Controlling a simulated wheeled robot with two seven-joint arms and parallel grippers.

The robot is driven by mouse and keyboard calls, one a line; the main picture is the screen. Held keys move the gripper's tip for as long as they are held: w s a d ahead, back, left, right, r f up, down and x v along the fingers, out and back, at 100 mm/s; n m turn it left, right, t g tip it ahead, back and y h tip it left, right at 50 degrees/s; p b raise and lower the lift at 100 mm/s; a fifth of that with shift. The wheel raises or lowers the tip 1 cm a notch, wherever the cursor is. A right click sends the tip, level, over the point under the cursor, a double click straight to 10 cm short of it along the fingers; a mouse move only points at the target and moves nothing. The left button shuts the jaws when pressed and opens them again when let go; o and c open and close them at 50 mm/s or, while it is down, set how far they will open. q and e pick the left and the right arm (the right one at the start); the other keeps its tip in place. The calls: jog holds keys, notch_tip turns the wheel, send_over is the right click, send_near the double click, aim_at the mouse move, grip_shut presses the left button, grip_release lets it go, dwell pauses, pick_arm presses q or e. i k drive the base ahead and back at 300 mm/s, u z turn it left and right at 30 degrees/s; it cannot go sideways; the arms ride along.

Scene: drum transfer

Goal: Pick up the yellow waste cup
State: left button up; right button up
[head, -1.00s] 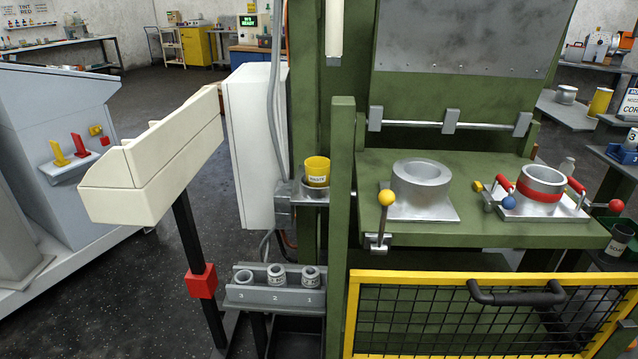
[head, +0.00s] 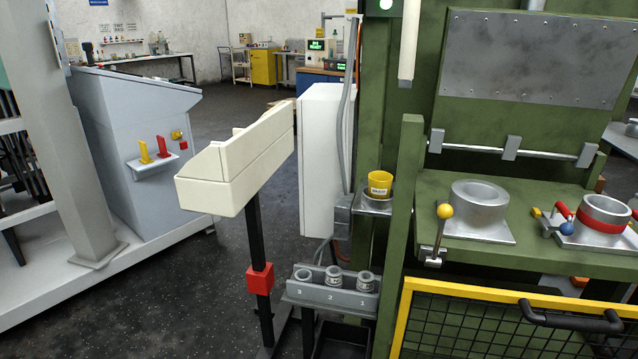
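The shelf is fixed to the side of the green machine, between the white cabinet and a green post. Neither of my grippers shows in the head view.
A cream box (head: 238,165) on a black post with a red block (head: 260,280) stands left of the cup. A grey rack (head: 330,297) with small cups is below. A yellow-framed mesh guard (head: 500,290) and the green post (head: 403,220) flank the right.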

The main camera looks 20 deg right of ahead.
aim_at(380, 182)
jog(key=u, duration=0.05)
jog(key=i, duration=1)
jog(key=z, duration=0.5)
